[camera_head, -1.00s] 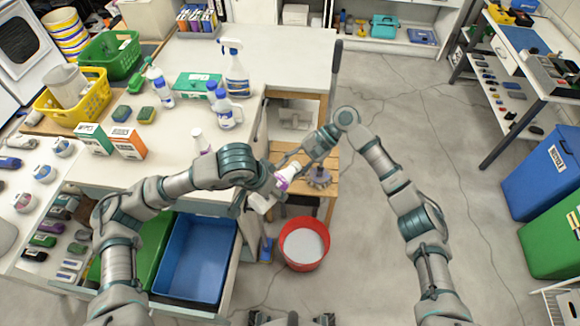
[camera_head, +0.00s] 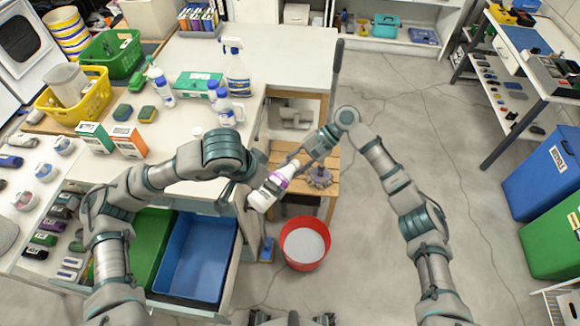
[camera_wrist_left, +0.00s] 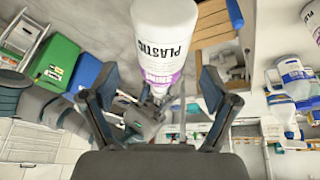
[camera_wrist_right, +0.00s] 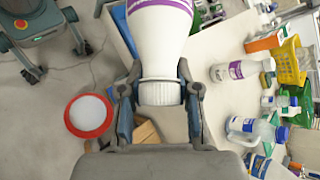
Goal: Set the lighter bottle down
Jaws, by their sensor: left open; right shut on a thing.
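A white bottle with a purple-banded label (camera_head: 272,190) is held tilted in the air, left of the wooden stool. My right gripper (camera_head: 297,164) is shut on its capped neck; the right wrist view shows the white cap (camera_wrist_right: 160,93) between the fingers. My left gripper (camera_wrist_left: 155,78) is open beside the bottle's base, which shows large in the left wrist view (camera_wrist_left: 165,40). Whether a left finger touches it cannot be told. A second similar bottle (camera_wrist_right: 240,70) stands on the white counter (camera_head: 285,60); my left arm mostly hides it in the head view. Which is lighter cannot be seen.
A red bucket (camera_head: 305,243) stands on the floor below. The wooden stool (camera_head: 328,185) holds a small brush-like item. Open drawers with a blue bin (camera_head: 197,255) lie below my left arm. Spray and jug bottles (camera_head: 225,105) crowd the counter's middle; its back right is clear.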

